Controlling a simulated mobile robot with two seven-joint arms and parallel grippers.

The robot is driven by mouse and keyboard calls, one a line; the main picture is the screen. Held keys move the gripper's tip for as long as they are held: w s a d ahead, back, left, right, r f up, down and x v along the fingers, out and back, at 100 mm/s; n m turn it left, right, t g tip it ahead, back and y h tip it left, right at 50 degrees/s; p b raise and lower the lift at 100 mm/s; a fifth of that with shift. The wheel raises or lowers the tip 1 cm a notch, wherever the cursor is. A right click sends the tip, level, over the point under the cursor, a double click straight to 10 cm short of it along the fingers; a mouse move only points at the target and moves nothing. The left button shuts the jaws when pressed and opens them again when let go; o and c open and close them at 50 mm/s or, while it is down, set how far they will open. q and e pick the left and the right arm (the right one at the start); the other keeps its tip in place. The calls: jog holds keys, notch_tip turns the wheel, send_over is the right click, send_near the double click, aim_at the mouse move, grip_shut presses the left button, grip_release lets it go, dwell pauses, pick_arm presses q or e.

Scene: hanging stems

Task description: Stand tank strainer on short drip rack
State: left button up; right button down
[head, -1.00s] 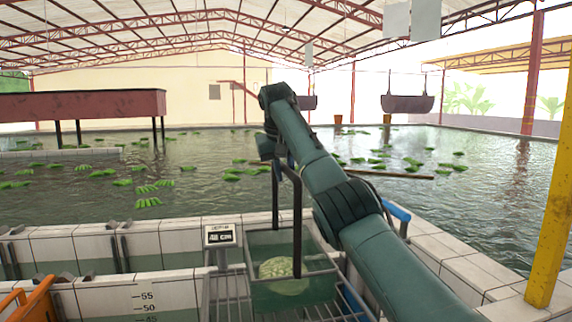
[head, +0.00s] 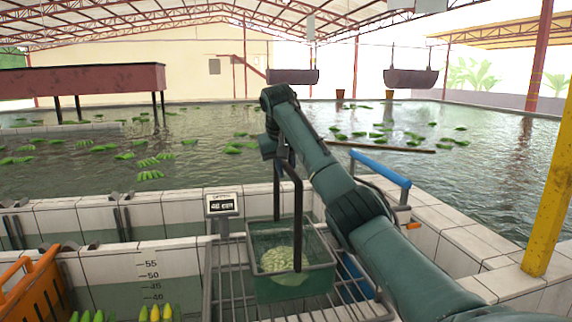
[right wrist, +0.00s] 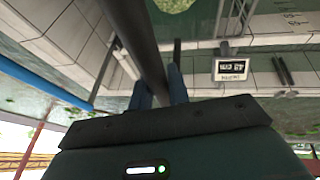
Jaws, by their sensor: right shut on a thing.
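The tank strainer (head: 262,285) is a see-through green box with a tall dark handle (head: 298,215) and a pale green rounded patch inside. My right gripper (head: 281,160) is shut on the top of the handle. In the right wrist view the dark handle bar (right wrist: 140,45) runs between the blue fingers of the right gripper (right wrist: 160,85). The strainer hangs upright over a rack of metal bars (head: 228,285), seemingly the short drip rack. I cannot tell whether its base touches the bars. My left gripper is out of view.
A small display (head: 221,204) stands behind the rack, left of the strainer. An orange crate (head: 32,290) and some bananas (head: 155,313) are at the lower left. Water with floating bananas lies beyond.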

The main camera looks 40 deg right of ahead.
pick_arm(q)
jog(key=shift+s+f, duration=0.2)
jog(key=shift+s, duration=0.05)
pick_arm(e)
jog(key=shift+f, duration=0.1)
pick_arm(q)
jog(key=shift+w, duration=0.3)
pick_arm(e)
jog(key=shift+f, duration=0.4)
jog(key=c, duration=1.4)
grip_release()
jog(key=shift+c, duration=0.2)
jog(key=shift+o, duration=0.9)
jog(key=shift+f, duration=0.1)
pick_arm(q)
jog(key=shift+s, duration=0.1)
pick_arm(e)
jog(key=b+v, duration=0.1)
jog(key=v, duration=0.7)
jog(key=shift+r, duration=0.3)
pick_arm(q)
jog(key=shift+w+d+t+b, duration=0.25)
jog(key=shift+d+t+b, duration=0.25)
jog(key=shift+b, duration=0.35)
pick_arm(e)
jog(key=shift+v, duration=2.4)
